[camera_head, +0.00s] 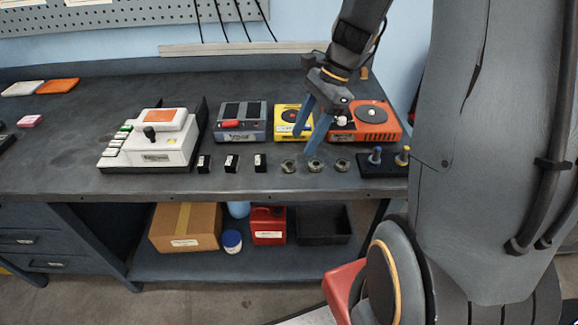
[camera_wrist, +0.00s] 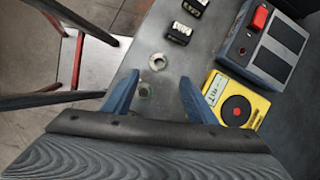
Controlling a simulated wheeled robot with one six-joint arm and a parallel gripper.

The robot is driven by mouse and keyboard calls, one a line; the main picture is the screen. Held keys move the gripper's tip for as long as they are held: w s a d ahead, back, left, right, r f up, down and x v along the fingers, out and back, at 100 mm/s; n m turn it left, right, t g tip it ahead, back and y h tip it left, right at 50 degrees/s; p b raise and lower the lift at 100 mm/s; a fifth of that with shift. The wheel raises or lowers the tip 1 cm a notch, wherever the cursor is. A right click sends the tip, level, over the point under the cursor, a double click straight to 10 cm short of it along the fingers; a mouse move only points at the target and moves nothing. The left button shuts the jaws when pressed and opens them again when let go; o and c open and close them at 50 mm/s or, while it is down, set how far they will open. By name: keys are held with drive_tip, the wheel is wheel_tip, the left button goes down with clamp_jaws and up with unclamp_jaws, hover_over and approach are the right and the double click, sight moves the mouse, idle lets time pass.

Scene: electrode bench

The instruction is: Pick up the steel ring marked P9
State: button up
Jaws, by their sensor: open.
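Three small steel rings lie in a row near the bench's front edge in the head view: a left ring (camera_head: 288,165), a middle ring (camera_head: 314,165) and a right ring (camera_head: 342,165). Their markings are too small to read, so I cannot tell which is P9. My gripper (camera_head: 305,143) is open and empty, pointing down above and behind the rings. In the wrist view, one ring (camera_wrist: 157,62) shows just beyond the fingertips of my gripper (camera_wrist: 159,77). Another ring (camera_wrist: 145,90) shows between the fingers, close to the left one. The third ring is hidden there.
Several black labelled blocks (camera_head: 232,163) stand left of the rings. A dark stand with two pegs (camera_head: 378,163) is to their right. A grey device (camera_head: 240,122), a yellow device (camera_head: 291,119) and an orange device (camera_head: 372,122) stand behind.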

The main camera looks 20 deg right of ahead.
sight(294, 163)
drive_tip(key=p+x, duration=0.1)
drive_tip(key=x, duration=0.6)
drive_tip(key=shift+s+a+p, duration=0.15)
drive_tip(key=shift+a+p, duration=0.1)
drive_tip(key=shift+p, duration=0.15)
drive_tip(key=shift+c, duration=0.3)
drive_tip(key=c, duration=1.2)
drive_tip(key=shift+o, duration=0.2)
drive_tip(key=shift+r, duration=0.15)
